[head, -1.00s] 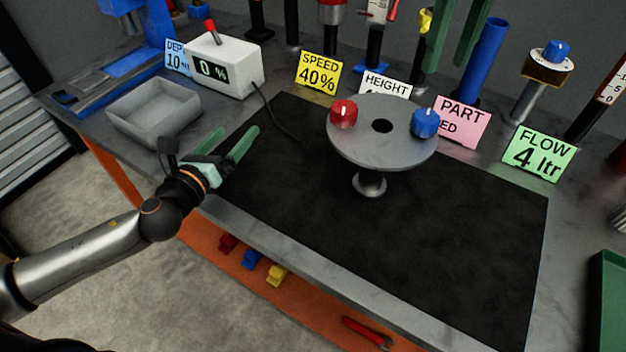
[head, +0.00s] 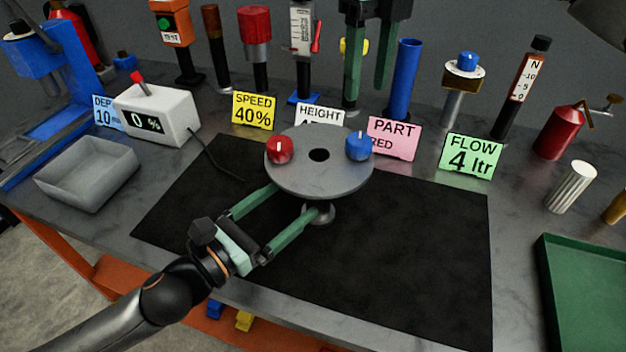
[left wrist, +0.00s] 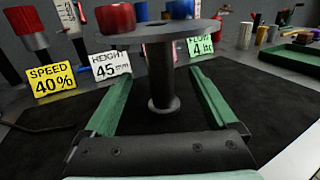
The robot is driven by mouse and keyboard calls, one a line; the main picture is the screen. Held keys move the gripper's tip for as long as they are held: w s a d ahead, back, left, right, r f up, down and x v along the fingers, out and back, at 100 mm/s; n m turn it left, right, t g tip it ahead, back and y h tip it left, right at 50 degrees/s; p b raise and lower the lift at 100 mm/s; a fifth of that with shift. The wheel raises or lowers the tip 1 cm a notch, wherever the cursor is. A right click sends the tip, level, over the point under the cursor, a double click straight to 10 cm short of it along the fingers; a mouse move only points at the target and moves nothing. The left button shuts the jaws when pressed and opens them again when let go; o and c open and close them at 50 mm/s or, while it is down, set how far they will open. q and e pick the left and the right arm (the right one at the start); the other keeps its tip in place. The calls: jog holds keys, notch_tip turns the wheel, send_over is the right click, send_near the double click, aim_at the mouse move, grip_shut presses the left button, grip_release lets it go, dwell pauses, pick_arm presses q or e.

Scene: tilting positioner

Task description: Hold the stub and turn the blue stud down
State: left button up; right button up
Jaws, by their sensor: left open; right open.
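The grey round disc (head: 320,178) of the positioner stands on a short post on the black mat. A red stud (head: 279,150) sits on its left side and a blue stud (head: 358,146) on its right, with a dark hole between them. The post, or stub (left wrist: 161,78), shows below the disc in the left wrist view. My left gripper (head: 292,202) is open, its green fingers pointing at the stub under the disc's near edge. In the left wrist view the stub stands between and beyond the fingers. My right gripper (head: 366,85) is open, hanging behind the disc with fingers down.
A control box (head: 155,114) and grey tray (head: 87,173) stand at left. Sign cards, including pink (head: 392,138) and green (head: 470,157), stand behind the disc near a blue tube (head: 404,80). A green tray (head: 590,290) is at right. The front mat is clear.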

aim_at(318, 180)
pick_arm(q)
jog(key=x, duration=0.8)
jog(key=shift+c, duration=0.4)
grip_shut()
dwell(0.5)
